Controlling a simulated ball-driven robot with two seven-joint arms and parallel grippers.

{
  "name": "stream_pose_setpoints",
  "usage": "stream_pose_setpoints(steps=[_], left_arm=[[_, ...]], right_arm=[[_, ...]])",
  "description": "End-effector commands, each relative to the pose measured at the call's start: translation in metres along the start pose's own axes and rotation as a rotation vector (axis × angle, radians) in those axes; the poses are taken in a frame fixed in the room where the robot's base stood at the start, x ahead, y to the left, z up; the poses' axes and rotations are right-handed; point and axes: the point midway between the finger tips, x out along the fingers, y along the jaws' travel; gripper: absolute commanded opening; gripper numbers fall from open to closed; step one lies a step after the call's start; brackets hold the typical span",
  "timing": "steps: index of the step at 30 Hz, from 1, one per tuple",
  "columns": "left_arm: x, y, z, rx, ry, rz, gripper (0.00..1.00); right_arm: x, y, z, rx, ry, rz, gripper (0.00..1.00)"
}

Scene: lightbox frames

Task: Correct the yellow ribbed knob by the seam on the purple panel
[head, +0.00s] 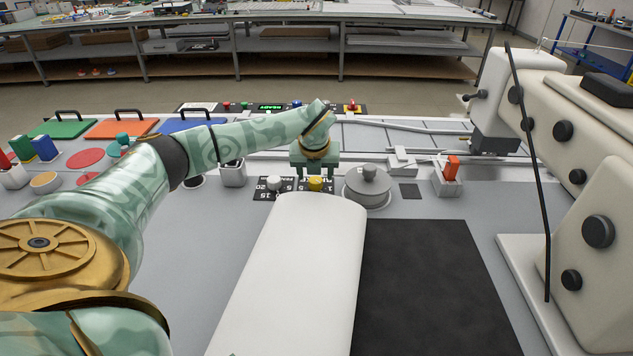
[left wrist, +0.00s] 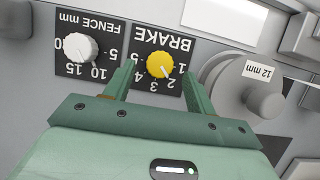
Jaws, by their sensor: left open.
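The yellow ribbed knob (head: 315,183) sits on a black dial plate marked BRAKE; it also shows in the left wrist view (left wrist: 160,64), with numbers around it. Its pointer mark is too small to read surely. No purple panel shows; the plate lies on a grey bench. My left gripper (head: 316,171) is open over the knob, and in the left wrist view its fingers (left wrist: 160,80) stand on either side of it. I cannot tell whether they touch it. My right gripper is not in view.
A white knob (left wrist: 79,48) on the FENCE mm plate is close on the left. A grey round knob marked 12 mm (head: 367,184) stands close on the right. A white rounded board (head: 300,270) and black mat (head: 430,290) lie in front. A cream machine (head: 580,200) fills the right.

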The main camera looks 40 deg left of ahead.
Motion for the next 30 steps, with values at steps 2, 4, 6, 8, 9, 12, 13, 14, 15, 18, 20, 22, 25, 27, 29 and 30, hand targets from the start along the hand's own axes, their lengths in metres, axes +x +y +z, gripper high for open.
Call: stream_pose_setpoints(steps=[2,4,6,8,9,12,13,14,15,18,20,22,25,27,29,30], left_arm=[[0.016,0.0,-0.001,0.0,0.002,0.001,0.56],[0.024,0.0,-0.001,-0.001,0.002,0.001,0.56],[0.029,0.0,-0.001,0.0,0.001,-0.001,0.56],[0.031,0.0,0.0,0.0,0.001,0.0,0.56],[0.032,0.0,0.0,-0.001,0.0,0.0,0.56],[0.032,0.0,0.0,-0.001,0.0,-0.001,0.56],[0.032,0.0,0.0,-0.001,0.0,-0.001,0.56],[0.032,0.0,0.0,-0.001,0.0,-0.001,0.56],[0.032,0.0,0.0,-0.001,0.0,-0.001,0.56],[0.032,0.0,0.0,0.0,0.0,-0.001,0.42],[0.032,0.0,0.0,0.0,0.0,-0.001,0.25],[0.032,0.0,0.0,0.0,0.0,0.0,0.11],[0.032,0.0,0.0,0.0,0.0,0.0,0.11],[0.032,0.0,0.0,0.003,0.0,-0.002,0.11],[0.031,0.0,0.0,0.009,0.0,-0.004,0.11],[0.031,0.0,0.0,0.015,0.0,-0.007,0.11]], right_arm=[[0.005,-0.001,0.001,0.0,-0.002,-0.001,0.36],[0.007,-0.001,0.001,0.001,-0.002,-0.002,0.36],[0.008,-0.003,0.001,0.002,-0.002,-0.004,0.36],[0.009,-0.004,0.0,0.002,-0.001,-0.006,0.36],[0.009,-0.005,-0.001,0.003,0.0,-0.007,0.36],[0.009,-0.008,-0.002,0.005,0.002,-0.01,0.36],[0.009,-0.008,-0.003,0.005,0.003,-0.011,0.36],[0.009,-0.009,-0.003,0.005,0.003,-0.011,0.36],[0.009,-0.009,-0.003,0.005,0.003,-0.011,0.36],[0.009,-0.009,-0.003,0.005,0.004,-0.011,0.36],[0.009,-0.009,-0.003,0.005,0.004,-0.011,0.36],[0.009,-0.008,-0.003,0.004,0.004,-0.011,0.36],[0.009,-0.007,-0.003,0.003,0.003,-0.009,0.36],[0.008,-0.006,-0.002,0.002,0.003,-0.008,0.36],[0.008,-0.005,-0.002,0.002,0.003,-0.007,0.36],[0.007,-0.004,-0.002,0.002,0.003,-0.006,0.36]])
